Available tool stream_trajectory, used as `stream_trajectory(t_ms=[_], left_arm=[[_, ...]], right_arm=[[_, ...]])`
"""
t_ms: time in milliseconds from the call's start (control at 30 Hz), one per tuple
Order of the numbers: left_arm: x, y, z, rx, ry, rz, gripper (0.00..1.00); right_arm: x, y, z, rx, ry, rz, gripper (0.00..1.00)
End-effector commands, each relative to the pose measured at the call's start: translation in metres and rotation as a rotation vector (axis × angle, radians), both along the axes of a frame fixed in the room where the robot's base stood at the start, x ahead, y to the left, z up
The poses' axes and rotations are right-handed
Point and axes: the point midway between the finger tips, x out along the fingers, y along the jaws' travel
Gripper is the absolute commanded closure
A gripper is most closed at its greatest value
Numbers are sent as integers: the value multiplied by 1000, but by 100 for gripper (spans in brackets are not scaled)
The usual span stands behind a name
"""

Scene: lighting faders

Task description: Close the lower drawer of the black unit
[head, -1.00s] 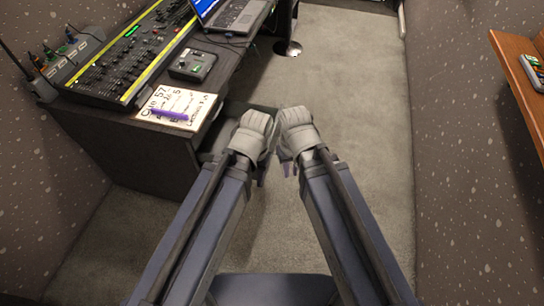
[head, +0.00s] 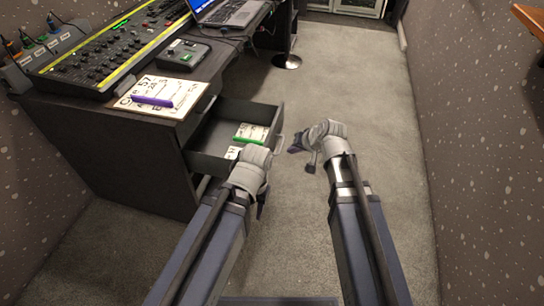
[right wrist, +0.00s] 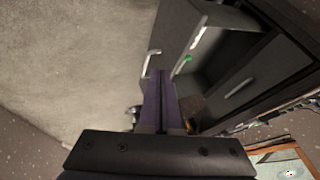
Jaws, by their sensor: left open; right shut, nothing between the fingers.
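The black unit (head: 140,150) stands at left under the desk top. One drawer (head: 210,160) is pulled well out over the carpet, with a pale bar handle (head: 279,143) on its front. In the right wrist view a closed drawer front (right wrist: 255,75) lies between this open drawer and the desk top, so the open one looks like the lower drawer. My left gripper (head: 262,203) is open and empty, by the drawer's near side; touching is unclear. My right gripper (head: 294,149) is shut and empty, just right of the drawer front, its purple fingers together in the right wrist view (right wrist: 160,95).
A green item (head: 251,132) and white cards lie in the drawer. On the desk are a mixing console (head: 105,50), a small black box (head: 187,55), a laptop (head: 228,12) and a written board with a purple marker (head: 152,101). Carpet to the right is clear.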

Motion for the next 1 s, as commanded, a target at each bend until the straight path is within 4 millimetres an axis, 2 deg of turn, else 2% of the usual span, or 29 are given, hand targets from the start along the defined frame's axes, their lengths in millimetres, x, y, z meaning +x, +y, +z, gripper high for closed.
stream_trajectory(t_ms=[167,700,767,1000], left_arm=[[0,0,-13,2,-1,0,54],[1,2,-86,10,-4,-7,54],[1,2,-79,10,-5,-7,54],[1,2,-79,10,-4,-7,54]], right_arm=[[7,4,-13,0,1,1,100],[51,37,-87,-2,1,2,100],[52,47,-80,-2,1,5,100],[58,70,-79,-2,1,3,100]])
